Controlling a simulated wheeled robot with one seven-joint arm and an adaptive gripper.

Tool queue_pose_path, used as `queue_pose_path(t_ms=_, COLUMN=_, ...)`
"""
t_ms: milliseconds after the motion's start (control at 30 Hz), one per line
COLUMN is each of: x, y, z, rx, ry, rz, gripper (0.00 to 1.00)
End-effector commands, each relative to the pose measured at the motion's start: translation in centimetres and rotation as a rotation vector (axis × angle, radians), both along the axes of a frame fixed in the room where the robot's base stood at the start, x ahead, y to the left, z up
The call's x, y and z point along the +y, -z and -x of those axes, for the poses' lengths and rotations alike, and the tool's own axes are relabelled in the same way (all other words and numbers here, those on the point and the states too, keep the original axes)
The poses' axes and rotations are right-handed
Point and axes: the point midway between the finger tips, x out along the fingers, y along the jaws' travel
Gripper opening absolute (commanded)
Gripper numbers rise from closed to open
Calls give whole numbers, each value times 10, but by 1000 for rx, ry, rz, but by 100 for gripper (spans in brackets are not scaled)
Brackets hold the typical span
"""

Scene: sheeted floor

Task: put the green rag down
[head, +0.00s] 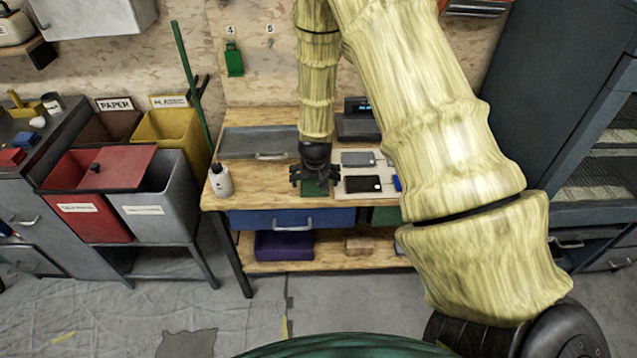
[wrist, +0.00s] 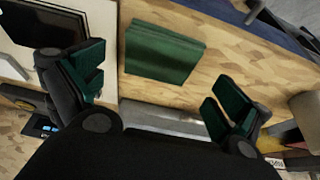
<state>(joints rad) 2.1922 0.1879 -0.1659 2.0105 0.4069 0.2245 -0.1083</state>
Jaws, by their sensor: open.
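The green rag (wrist: 163,52) lies flat, folded into a rectangle, on the wooden worktop (wrist: 230,70) in the wrist view. In the head view the rag (head: 315,188) shows just below my gripper (head: 315,176), partly hidden by it. My gripper (wrist: 157,88) is open, with its green-padded fingers wide apart and nothing between them. In the wrist view the rag lies beyond the fingers, apart from both.
A grey tray (head: 258,143) is at the worktop's back left, a white bottle (head: 221,181) at its left corner. A pale board with dark and grey plates (head: 363,184) lies to the right. Another green item (head: 234,60) hangs under number 4.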

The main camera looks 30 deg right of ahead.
Motion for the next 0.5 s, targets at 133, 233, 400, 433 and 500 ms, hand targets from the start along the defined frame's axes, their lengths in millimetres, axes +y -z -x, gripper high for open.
queue_pose_path(t_ms=133, x=3, y=-15, z=5, rx=-2, ry=-1, rz=1, gripper=100)
queue_pose_path(t_ms=233, x=5, y=-26, z=9, rx=-2, ry=0, rz=1, gripper=100)
queue_pose_path(t_ms=400, x=10, y=-44, z=16, rx=-1, ry=0, rz=1, gripper=100)
queue_pose_path(t_ms=433, x=10, y=-47, z=17, rx=-2, ry=0, rz=1, gripper=100)
queue_pose_path(t_ms=500, x=11, y=-54, z=19, rx=-2, ry=1, rz=1, gripper=100)
